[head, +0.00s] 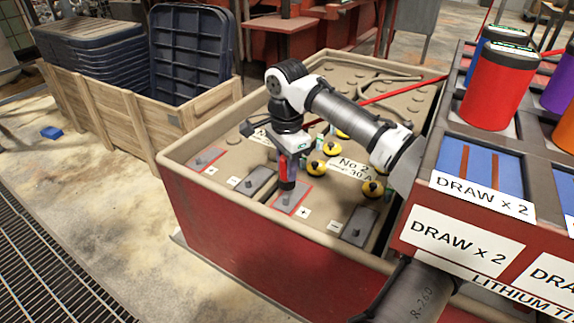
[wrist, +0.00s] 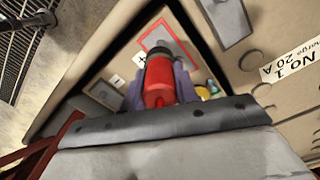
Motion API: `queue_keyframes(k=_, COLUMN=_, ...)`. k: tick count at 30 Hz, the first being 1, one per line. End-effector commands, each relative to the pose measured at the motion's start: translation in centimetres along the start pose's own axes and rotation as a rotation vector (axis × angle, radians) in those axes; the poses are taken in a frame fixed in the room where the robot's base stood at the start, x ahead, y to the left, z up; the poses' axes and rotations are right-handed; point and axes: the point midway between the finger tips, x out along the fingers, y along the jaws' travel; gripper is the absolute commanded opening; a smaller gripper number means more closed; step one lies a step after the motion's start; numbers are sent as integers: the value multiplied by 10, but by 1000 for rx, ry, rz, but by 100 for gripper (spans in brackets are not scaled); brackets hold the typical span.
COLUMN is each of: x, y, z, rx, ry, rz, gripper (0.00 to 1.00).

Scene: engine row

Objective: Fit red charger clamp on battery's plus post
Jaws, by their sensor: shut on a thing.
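My gripper (head: 289,160) is shut on the red clamp (head: 287,172), a red cylinder with a dark lower end. It holds the clamp roughly upright over a grey plate with a red outline and a plus sign (head: 291,199), the third plate along the near edge. In the wrist view the clamp (wrist: 160,88) sits between the fingers, its dark end pointing toward the red-outlined plate (wrist: 158,33). The clamp's end overlaps the plate in both views. I cannot tell whether it touches; the post under it is hidden.
The plates lie on a tan-topped red box (head: 225,220). Another red-outlined plus plate (head: 208,158) and two grey minus plates (head: 259,181) (head: 358,226) are nearby. A red rack with cans (head: 497,90) is at right, a wooden crate (head: 120,118) at left.

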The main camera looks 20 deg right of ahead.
Motion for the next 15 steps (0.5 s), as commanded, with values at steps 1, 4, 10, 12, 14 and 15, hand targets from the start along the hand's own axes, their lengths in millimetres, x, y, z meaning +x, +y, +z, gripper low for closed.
queue_keyframes(k=1, x=6, y=0, z=0, rx=0, ry=1, rz=-1, gripper=0)
queue_keyframes(k=4, x=12, y=0, z=0, rx=0, ry=1, rz=0, gripper=0)
queue_keyframes(k=10, x=24, y=0, z=0, rx=-1, ry=0, rz=0, gripper=0)
queue_keyframes(k=12, x=28, y=0, z=1, rx=-1, ry=-1, rz=0, gripper=0)
queue_keyframes(k=14, x=31, y=0, z=1, rx=-1, ry=-1, rz=0, gripper=0)
queue_keyframes(k=15, x=33, y=0, z=1, rx=-1, ry=-1, rz=0, gripper=0)
